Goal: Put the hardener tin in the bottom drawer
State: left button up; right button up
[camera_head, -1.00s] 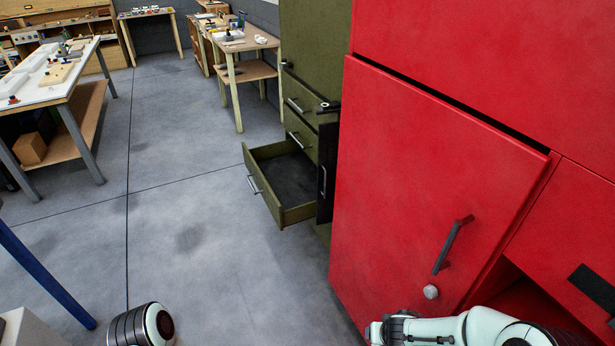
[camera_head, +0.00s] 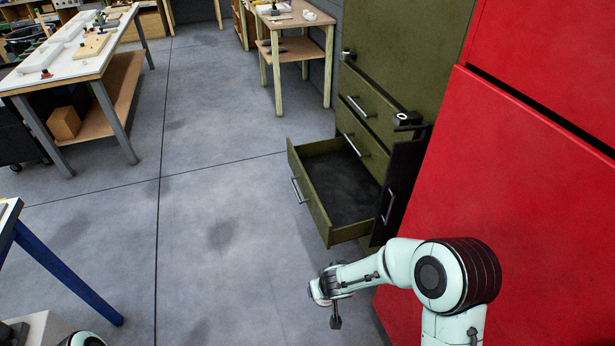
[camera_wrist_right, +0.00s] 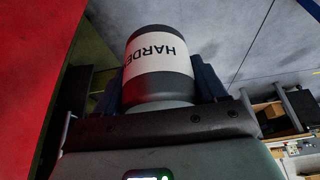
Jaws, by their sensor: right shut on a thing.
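The hardener tin (camera_wrist_right: 160,62) is dark grey with a white label reading "HARDE" in the right wrist view. My right gripper (camera_wrist_right: 160,88) is shut on it, one dark finger on each side. In the head view my right gripper (camera_head: 335,316) is over the floor, in front of and below the open drawer; the tin cannot be clearly made out there. The bottom drawer (camera_head: 317,208) of the olive green cabinet is pulled out, and its dark inside looks empty. My left gripper is out of view.
The olive cabinet (camera_head: 400,55) has closed drawers above the open one. A black panel with a handle (camera_head: 398,190) stands beside the drawer's right side. A red cabinet (camera_head: 500,180) is close on the right. A white-topped table (camera_head: 75,70) is at left; the floor between is clear.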

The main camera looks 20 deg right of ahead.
aim_at(341, 193)
jog(key=i+j+z, duration=0.1)
jog(key=i, duration=0.55)
jog(key=i+j, duration=0.2)
jog(key=i, duration=0.45)
jog(key=i+j+z, duration=0.15)
jog(key=i+z, duration=0.3)
jog(key=i+j+z, duration=1.15)
jog(key=j+z, duration=0.15)
jog(key=j, duration=0.1)
